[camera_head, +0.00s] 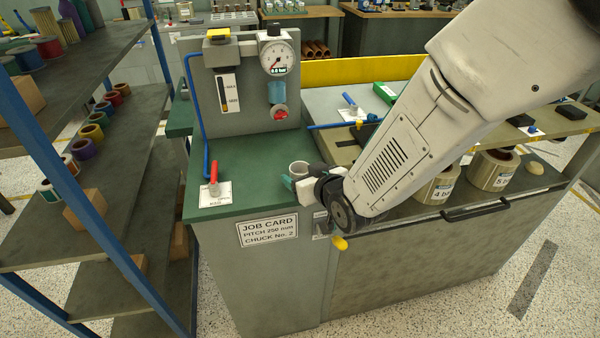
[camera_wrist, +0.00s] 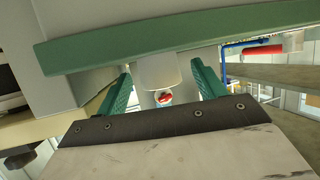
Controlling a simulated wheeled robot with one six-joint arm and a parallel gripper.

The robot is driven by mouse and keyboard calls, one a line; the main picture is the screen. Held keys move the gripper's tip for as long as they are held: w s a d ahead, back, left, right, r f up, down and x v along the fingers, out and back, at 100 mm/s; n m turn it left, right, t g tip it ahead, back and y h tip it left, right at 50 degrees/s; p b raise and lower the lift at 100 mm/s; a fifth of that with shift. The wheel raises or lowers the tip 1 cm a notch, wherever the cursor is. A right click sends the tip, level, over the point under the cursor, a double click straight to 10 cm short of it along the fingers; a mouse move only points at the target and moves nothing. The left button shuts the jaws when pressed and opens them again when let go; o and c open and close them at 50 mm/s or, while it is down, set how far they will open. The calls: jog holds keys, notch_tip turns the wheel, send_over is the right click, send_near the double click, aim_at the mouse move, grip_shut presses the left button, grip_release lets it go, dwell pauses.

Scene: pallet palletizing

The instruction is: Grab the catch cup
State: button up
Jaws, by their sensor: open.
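The catch cup (camera_head: 299,168) is a small pale grey cup standing on the green bench top, near its front right part. My gripper (camera_head: 293,183) is right at the cup, on its near side, and partly hides its lower part. In the wrist view my gripper (camera_wrist: 163,84) has its two green fingers apart, one on each side of the pale cup (camera_wrist: 157,70). A gap shows beside each finger, though I cannot tell whether either touches the cup.
A red-handled valve (camera_head: 214,178) stands on the bench left of the cup. Behind it is a grey panel with a pressure gauge (camera_head: 277,58). A blue shelf (camera_head: 60,160) with spools is at left. Labelled rolls (camera_head: 493,170) stand on a shelf at right.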

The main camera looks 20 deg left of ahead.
jog(key=shift+x, duration=1.15)
jog(key=c, duration=1.1)
jog(key=shift+o, duration=0.2)
jog(key=shift+r, duration=0.1)
